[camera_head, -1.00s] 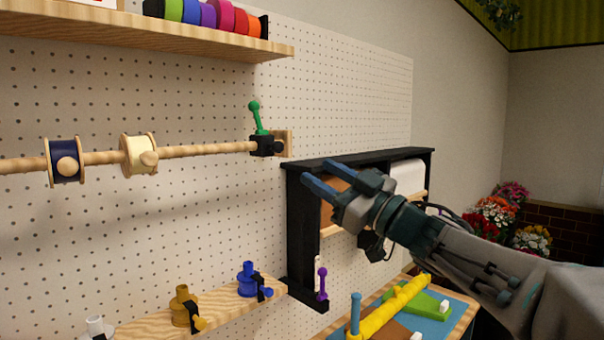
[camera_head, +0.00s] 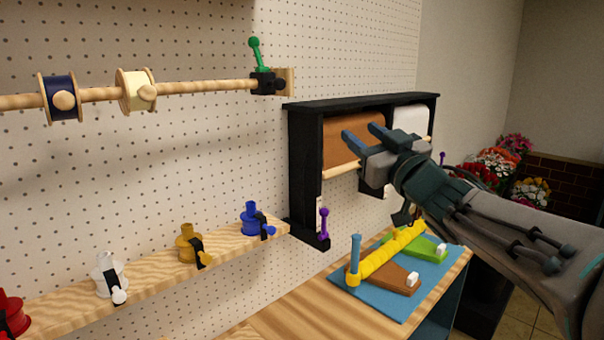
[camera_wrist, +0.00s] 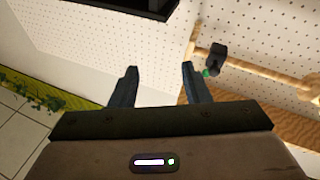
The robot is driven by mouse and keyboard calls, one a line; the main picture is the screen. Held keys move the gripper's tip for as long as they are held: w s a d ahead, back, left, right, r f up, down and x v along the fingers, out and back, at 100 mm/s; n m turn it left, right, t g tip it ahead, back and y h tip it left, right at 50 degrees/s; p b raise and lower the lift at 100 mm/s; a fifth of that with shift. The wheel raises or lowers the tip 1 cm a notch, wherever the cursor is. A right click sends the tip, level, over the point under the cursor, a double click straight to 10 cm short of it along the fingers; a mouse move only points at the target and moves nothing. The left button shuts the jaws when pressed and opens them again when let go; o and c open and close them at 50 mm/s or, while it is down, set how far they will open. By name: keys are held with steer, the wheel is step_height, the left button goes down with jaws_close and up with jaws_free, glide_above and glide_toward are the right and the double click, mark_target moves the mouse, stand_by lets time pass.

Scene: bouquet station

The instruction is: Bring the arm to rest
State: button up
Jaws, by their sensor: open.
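My gripper (camera_head: 362,138) is open, with its two blue-grey fingers apart and nothing between them. In the head view it is raised in front of the black paper-roll rack (camera_head: 304,160), hiding part of the brown roll (camera_head: 341,142). My arm reaches in from the right edge. In the wrist view the open fingers (camera_wrist: 155,80) point toward the pegboard wall, with the space between them empty.
A wooden rod (camera_head: 200,88) with ribbon spools and a green-handled clamp (camera_head: 256,55) is on the pegboard at left. Colored dispensers stand on a lower shelf (camera_head: 150,275). Below my gripper, a blue mat (camera_head: 365,298) holds a yellow roller (camera_head: 385,257). Flowers (camera_head: 500,165) stand far right.

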steer(key=s+d+f+m+g+h, duration=0.3)
steer(key=d+f+m+h, duration=0.15)
steer(key=f, duration=0.55)
steer(key=s+d+f+m+g+h, duration=0.3)
steer(key=f+h, duration=0.3)
steer(key=f, duration=0.3)
steer(key=s+a+f+g, duration=0.2)
steer(key=s+f+g, duration=0.3)
steer(key=s+f, duration=0.2)
steer(key=s+a+f+g+y, duration=0.1)
steer(key=s+a+f+g, duration=0.1)
steer(key=s+f+g, duration=0.2)
steer(key=s+f, duration=0.3)
steer(key=s, duration=0.3)
steer(key=shift+s+a+f+g, duration=0.3)
steer(key=shift+s+f+g, duration=0.05)
steer(key=shift+f+g, duration=0.05)
steer(key=shift+y, duration=0.25)
